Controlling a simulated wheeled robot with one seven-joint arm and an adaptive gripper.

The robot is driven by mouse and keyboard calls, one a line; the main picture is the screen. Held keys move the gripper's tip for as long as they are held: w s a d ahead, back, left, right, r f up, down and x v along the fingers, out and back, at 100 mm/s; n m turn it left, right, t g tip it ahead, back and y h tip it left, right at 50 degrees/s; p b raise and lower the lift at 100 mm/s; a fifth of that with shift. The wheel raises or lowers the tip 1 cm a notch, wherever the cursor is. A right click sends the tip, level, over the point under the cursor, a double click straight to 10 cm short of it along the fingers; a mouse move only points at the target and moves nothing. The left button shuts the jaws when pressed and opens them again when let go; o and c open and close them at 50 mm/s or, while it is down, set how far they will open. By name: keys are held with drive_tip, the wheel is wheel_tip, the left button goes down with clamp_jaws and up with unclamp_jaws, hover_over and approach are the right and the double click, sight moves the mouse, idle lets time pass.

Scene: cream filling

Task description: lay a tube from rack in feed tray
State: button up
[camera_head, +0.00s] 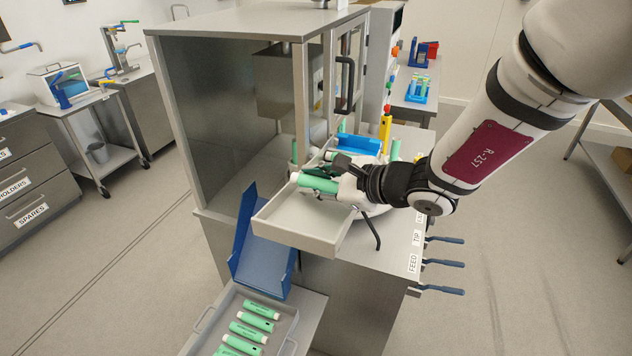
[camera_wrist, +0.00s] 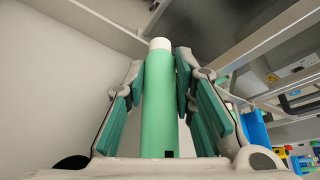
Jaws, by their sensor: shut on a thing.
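A green tube (camera_head: 318,185) with a white cap lies roughly level in my gripper (camera_head: 338,178). In the wrist view the tube (camera_wrist: 160,105) stands between the two green-padded fingers (camera_wrist: 160,75), its white end pointing away from the wrist. The light-coloured tray (camera_head: 292,228), which looks like the feed tray, is at the machine's front. The tube is over the tray's back part; I cannot tell whether it touches the tray floor.
A blue chute (camera_head: 262,245) slopes down from the tray to a lower metal tray (camera_head: 290,323) holding several green tubes. The glass-sided machine cabinet (camera_head: 240,110) stands left of my arm. Blue-handled levers (camera_head: 445,263) stick out at the right. A blue part (camera_head: 360,144) sits behind my gripper.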

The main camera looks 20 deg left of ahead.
sight(307, 198)
drive_tip(key=shift+s+d+f+h, duration=0.15)
drive_tip(key=shift+s+f, duration=0.05)
drive_tip(key=shift+f, duration=0.7)
drive_tip(key=shift+s+d+f+h, duration=0.1)
drive_tip(key=shift+s+f+h, duration=0.05)
drive_tip(key=shift+f, duration=0.7)
drive_tip(key=o, duration=0.8)
drive_tip(key=shift+w+a+r+p, duration=0.15)
drive_tip(key=shift+r+p, duration=0.25)
drive_tip(key=shift+r, duration=0.35)
drive_tip(key=shift+w+a+r+p, duration=0.15)
drive_tip(key=shift+r+p, duration=0.2)
drive_tip(key=shift+r, duration=0.4)
drive_tip(key=shift+r+p, duration=1)
drive_tip(key=shift+r, duration=2.25)
